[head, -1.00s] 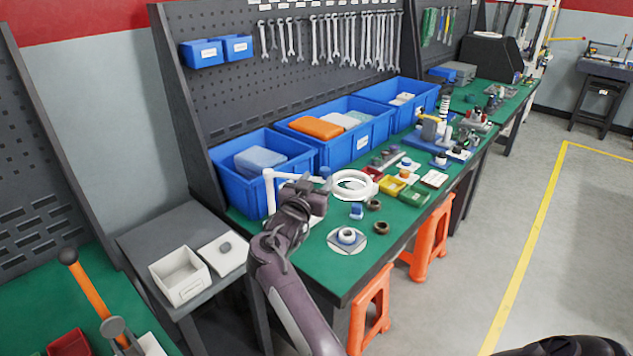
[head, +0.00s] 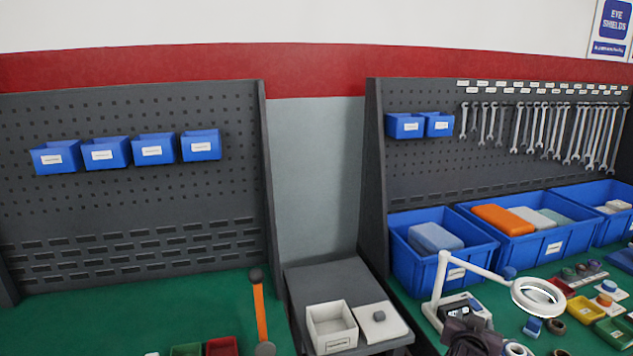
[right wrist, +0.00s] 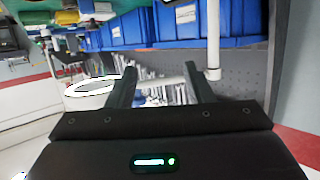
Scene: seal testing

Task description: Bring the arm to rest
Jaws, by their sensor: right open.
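My right gripper (right wrist: 160,88) shows in the right wrist view with its two dark fingers spread apart and nothing between them. In the head view only a dark part of my arm (head: 472,338) shows at the bottom edge, in front of the green bench on the right; its fingertips cannot be made out there. A white ring magnifier lamp (head: 538,297) stands close by; its ring (right wrist: 92,86) also shows left of the fingers in the right wrist view. My left gripper is in neither view.
Large blue bins (head: 440,262) line the back of the right bench. An orange-handled lever (head: 259,312) stands on the left bench. Pegboards rise behind.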

